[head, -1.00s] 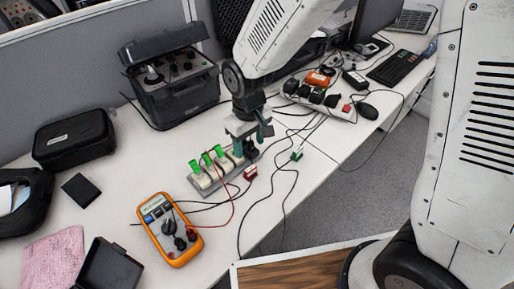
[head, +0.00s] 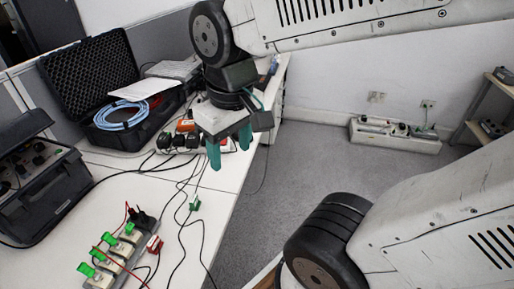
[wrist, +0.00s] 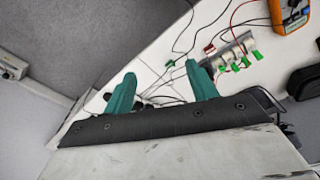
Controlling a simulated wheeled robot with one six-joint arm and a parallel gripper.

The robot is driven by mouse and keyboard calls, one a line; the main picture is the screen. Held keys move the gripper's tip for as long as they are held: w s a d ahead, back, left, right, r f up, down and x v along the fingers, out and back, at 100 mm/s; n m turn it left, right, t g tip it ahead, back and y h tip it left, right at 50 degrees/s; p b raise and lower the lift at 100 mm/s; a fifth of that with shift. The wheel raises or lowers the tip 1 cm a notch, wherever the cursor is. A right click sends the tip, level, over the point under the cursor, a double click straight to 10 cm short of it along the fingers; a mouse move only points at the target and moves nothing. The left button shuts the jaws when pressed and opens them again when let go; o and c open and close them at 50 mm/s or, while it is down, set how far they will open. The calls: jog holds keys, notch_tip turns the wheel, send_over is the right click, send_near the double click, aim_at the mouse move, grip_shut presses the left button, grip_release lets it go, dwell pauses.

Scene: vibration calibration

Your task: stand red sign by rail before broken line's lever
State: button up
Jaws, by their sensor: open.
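The small red sign (head: 154,244) is on the white bench, close beside the right side of the rail (head: 120,264). Whether it stands or leans is too small to tell. The rail carries several pale switches with green levers (head: 97,254), and a black piece (head: 140,217) at its far end. The wrist view shows the red sign (wrist: 209,49) and the rail with its green levers (wrist: 245,62) beyond the fingers. My gripper (head: 230,148) is open and empty, raised above the bench's right edge, apart from the rail; its spread fingers show in the wrist view (wrist: 160,88).
A small green sign (head: 194,203) is right of the rail among black cables. Grey floor (head: 300,160) lies right of the bench.

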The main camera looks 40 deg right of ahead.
jog(key=shift+m, duration=0.6)
jog(key=s, duration=0.1)
jog(key=s+d, duration=0.1)
jog(key=s, duration=0.1)
jog(key=s+d+r, duration=0.1)
jog(key=s, duration=0.1)
jog(key=shift+r, duration=0.1)
dwell(0.4)
